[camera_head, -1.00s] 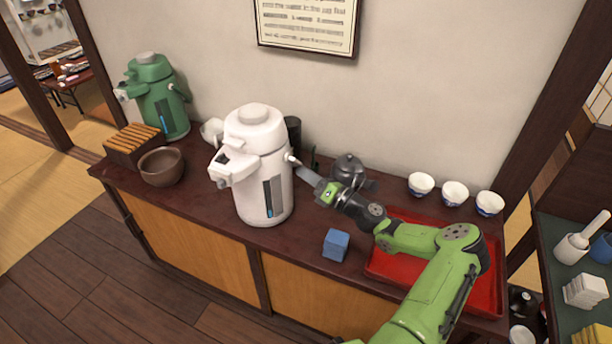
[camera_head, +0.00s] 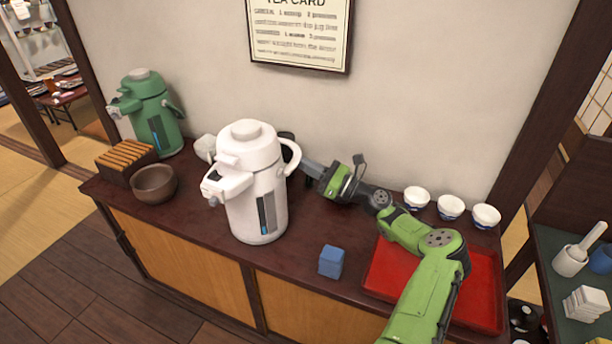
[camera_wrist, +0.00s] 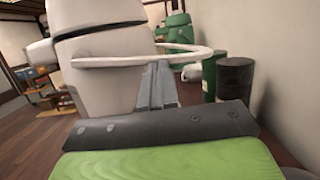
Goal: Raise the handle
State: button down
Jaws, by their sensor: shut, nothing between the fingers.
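The white air pot (camera_head: 252,190) stands upright on the dark counter. Its white handle (camera_head: 294,152) sticks out as a loop on the right side, near the shoulder of the pot. In the wrist view, the handle (camera_wrist: 205,52) curves across in front of the pot body (camera_wrist: 105,75). My gripper (camera_head: 306,168) is shut and empty, just right of the pot. In the wrist view, my fingertips (camera_wrist: 157,66) meet the near bar of the handle in the picture; I cannot tell whether they touch it.
A green air pot (camera_head: 152,115) stands at the back left, beside a brown bowl (camera_head: 154,184). A blue cube (camera_head: 331,262) lies in front and a red tray (camera_head: 475,290) is under my arm. Dark canisters (camera_wrist: 235,80) stand behind the handle. White cups (camera_head: 450,207) line the wall.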

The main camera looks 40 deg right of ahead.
jog(key=s+a+r+n+g+y+p, duration=0.1)
jog(key=a+r+n+g+p, duration=0.1)
jog(key=r+n, duration=0.4)
jog(key=s+a+r+n+g+y+p, duration=0.1)
jog(key=r+n, duration=0.5)
jog(key=n, duration=1)
jog(key=shift+s+a+r+g+p, duration=0.35)
jog(key=shift+s+a+g+p, duration=0.55)
jog(key=shift+a+g, duration=0.7)
jog(key=shift+w+a, duration=0.1)
jog(key=shift+a, duration=0.05)
